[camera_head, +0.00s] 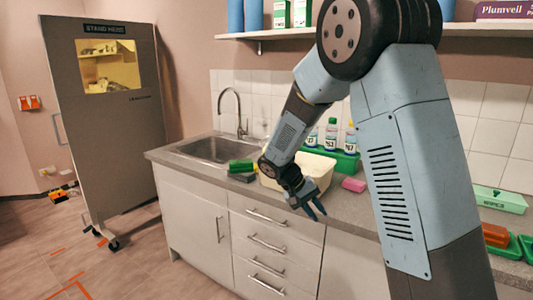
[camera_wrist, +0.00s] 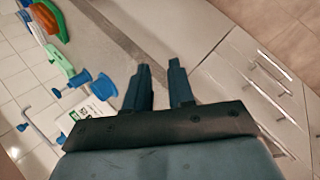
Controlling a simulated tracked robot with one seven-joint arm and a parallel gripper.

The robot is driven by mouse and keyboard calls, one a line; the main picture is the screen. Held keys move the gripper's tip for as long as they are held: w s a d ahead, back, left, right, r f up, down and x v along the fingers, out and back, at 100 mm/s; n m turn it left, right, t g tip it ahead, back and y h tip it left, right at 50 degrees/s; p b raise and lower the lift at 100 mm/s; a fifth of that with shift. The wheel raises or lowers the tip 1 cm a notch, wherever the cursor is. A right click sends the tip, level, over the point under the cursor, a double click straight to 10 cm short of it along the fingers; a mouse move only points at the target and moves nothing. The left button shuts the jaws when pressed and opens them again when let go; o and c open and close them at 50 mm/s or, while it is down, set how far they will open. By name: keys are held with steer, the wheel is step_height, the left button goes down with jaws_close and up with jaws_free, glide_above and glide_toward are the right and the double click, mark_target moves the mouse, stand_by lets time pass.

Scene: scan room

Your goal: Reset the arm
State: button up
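My arm, pale blue and dark grey, rises large on the right of the head view and bends down to the left. My gripper (camera_head: 314,213) hangs at the counter's front edge, above the drawers, pointing down. In the wrist view my gripper (camera_wrist: 159,66) shows two dark fingers apart with a clear gap between them. Nothing is between them. Part of the counter behind my arm is hidden.
The counter (camera_head: 350,206) holds a sink (camera_head: 215,149), cream basin (camera_head: 318,168), pink sponge (camera_head: 354,185), bottles in a green rack (camera_head: 346,162) and a green tray (camera_head: 499,200). A shelf (camera_head: 285,33) runs above. A tall grey panel (camera_head: 105,130) stands left; floor between is open.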

steer(key=s+d+r+t+y, duration=0.2)
steer(key=s+d+r+y, duration=0.4)
steer(key=s+r, duration=0.65)
steer(key=s+d+r+t, duration=0.1)
steer(key=s+r+t, duration=0.1)
steer(key=s, duration=0.5)
steer(key=s+d+r+t+y, duration=0.1)
steer(key=s+r, duration=0.3)
steer(key=s, duration=0.3)
steer(key=shift+s+d+r+m+t, duration=0.2)
steer(key=shift+d+m+t, duration=0.1)
steer(key=shift+t, duration=0.1)
